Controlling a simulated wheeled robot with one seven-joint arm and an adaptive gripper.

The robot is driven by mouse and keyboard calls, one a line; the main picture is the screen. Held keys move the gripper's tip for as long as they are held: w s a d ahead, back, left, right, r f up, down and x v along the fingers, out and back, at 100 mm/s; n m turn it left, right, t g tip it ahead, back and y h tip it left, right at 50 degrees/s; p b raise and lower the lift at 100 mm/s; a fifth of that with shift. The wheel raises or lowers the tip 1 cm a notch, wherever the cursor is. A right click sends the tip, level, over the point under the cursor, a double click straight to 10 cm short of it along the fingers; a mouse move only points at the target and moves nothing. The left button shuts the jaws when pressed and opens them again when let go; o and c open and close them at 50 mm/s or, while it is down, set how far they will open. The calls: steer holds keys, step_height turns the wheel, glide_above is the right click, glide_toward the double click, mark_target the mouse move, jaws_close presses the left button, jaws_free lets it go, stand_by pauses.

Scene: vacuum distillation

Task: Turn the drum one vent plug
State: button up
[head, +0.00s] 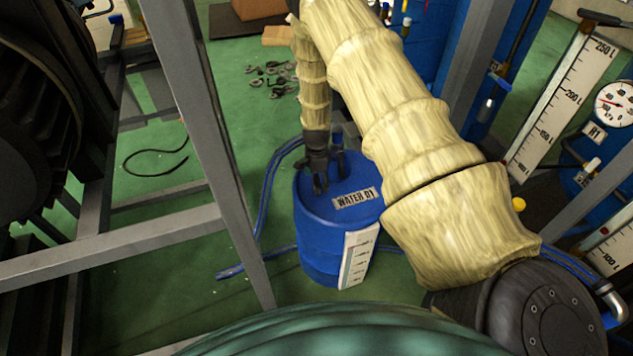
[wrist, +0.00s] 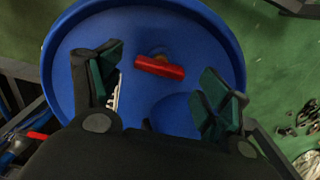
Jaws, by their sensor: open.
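The blue drum labelled WATER 01 (head: 311,232) stands on the green floor in the head view. Its round blue top (wrist: 120,30) fills the middle of the wrist view. A red bar-shaped plug handle (wrist: 160,68) lies across a small brass-coloured fitting on the drum top. My gripper (wrist: 168,92) is open, one finger to the left and one to the right of the red handle, with nothing between them touching it. In the head view my gripper (head: 322,188) points down at the drum top and hides the plug.
A grey metal frame (head: 215,150) stands left of the drum. A blue hose (head: 266,200) runs beside the drum, and a white level scale (head: 358,256) is on its front. Dark loose parts (head: 272,78) lie on the floor behind. Gauged equipment (head: 613,104) stands at right.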

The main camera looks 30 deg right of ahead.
steer(key=shift+f, duration=0.95)
steer(key=c, duration=1)
